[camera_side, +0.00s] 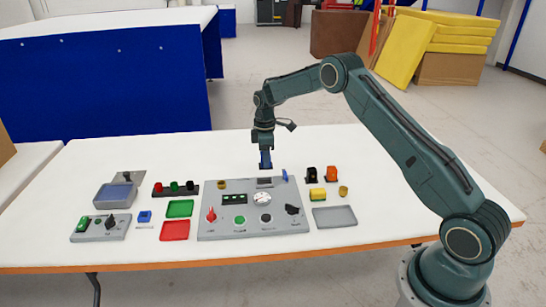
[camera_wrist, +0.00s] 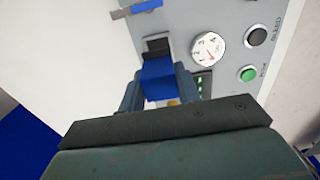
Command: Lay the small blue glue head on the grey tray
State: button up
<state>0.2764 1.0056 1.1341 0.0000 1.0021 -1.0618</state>
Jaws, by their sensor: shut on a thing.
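My gripper (camera_side: 265,160) is shut on a small blue block, which I take for the blue glue head. In the wrist view the glue head (camera_wrist: 158,82) sits between the two fingers, which hide its sides. The gripper points down above the back edge of the grey control panel, near its dark slot (camera_side: 265,182). The grey tray (camera_side: 335,217) lies flat and empty on the white table, right of the panel. It is to the right of and nearer the camera than my gripper.
The control panel (camera_side: 230,188) carries a white dial (camera_wrist: 208,48), knobs and buttons, with a blue lever (camera_side: 284,175) at its back edge. A yellow block (camera_side: 318,195) and black and orange pieces (camera_side: 331,174) stand behind the tray. Red (camera_side: 174,231) and green (camera_side: 180,208) trays lie left.

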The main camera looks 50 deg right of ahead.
jog(key=s+d+r, duration=0.1)
jog(key=s+r, duration=0.3)
jog(key=s, duration=0.5)
jog(key=s+r, duration=0.3)
jog(key=s, duration=0.6)
jog(key=s+d+r, duration=0.1)
jog(key=s+r, duration=0.3)
jog(key=s, duration=0.4)
notch_tip(320, 180, down, 16)
jog(key=shift+s+f, duration=0.1)
jog(key=shift+s, duration=0.05)
jog(key=shift+f, duration=0.1)
jog(key=shift+f, duration=1.8)
jog(key=shift+f, duration=0.15)
jog(key=o, duration=1.1)
jog(key=shift+o, duration=0.2)
